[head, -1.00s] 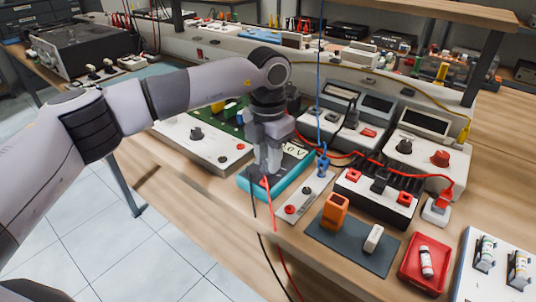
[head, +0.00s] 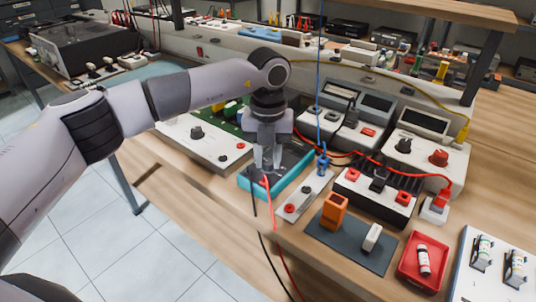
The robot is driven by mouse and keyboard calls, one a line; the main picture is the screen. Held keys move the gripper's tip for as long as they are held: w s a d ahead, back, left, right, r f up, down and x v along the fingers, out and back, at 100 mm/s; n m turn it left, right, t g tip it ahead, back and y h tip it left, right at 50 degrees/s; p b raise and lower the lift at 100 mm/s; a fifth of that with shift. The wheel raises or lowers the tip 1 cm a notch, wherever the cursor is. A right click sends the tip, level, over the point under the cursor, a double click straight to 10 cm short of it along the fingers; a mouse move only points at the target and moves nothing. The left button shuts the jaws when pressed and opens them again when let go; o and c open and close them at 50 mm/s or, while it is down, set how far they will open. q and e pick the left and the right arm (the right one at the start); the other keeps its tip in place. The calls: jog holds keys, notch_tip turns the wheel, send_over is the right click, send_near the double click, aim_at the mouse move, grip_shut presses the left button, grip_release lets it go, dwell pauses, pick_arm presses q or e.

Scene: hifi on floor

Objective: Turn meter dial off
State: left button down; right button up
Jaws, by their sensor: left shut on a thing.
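The meter (head: 296,185) is a teal-edged box with a dark face, lying on the wooden bench near its front edge. My left gripper (head: 268,165) points down over the meter's face, with its fingers shut on the meter's dial, which they mostly hide. The visible part of the meter's display (head: 295,150) looks dark, with no reading that I can see. A red lead and a black lead run from the meter's front over the bench edge. My right gripper is not in view.
Close right of the meter stands a white strip with blue and red sockets (head: 303,197). A grey mat (head: 345,245) with an orange block, a red tray (head: 422,262) and white instruments (head: 425,140) crowd the right. A white panel with knobs (head: 205,143) stands left.

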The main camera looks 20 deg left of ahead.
aim_at(268, 161)
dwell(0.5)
pick_arm(q)
jog(key=c, duration=0.9)
grip_release()
jog(key=shift+o, duration=0.2)
jog(key=shift+r, duration=0.1)
notch_tip(268, 161, up, 7)
